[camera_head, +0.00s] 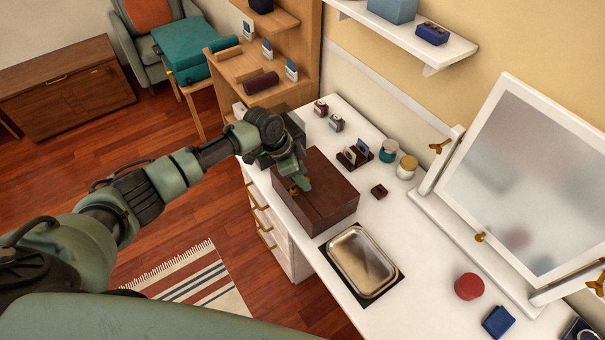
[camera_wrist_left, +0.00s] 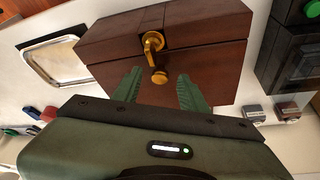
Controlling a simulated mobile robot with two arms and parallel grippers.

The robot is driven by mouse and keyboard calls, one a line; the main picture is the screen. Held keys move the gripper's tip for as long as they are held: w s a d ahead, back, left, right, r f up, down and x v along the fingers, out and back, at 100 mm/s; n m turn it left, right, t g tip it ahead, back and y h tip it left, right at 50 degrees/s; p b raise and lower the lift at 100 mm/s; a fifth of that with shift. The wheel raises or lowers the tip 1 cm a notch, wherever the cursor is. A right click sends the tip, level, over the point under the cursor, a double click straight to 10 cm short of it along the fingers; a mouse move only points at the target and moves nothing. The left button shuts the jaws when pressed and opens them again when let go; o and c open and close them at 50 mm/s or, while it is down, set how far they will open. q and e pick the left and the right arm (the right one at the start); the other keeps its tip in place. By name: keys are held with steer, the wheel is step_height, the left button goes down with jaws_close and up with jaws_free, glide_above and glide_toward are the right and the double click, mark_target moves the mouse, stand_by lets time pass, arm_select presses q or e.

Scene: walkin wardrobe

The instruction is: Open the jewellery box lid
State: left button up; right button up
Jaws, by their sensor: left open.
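The jewellery box (camera_head: 328,200) is a dark reddish-brown wooden box on the white dressing table, and its lid is down. In the left wrist view the box (camera_wrist_left: 212,50) shows a brass clasp (camera_wrist_left: 153,44) on its front, with a round brass knob just below it. My left gripper (camera_head: 300,186) is at the front of the box. In the left wrist view its two green fingers (camera_wrist_left: 158,88) are apart, one on each side below the clasp, with nothing between them. I cannot tell whether they touch the box. My right gripper is not in view.
A metal tray (camera_head: 362,262) lies right of the box. A tilted mirror (camera_head: 530,165) stands at the right. The table between tray and mirror is mostly clear.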

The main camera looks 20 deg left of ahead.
arm_select(q)
steer(key=shift+f, duration=0.15)
jaws_close()
stand_by(1.4)
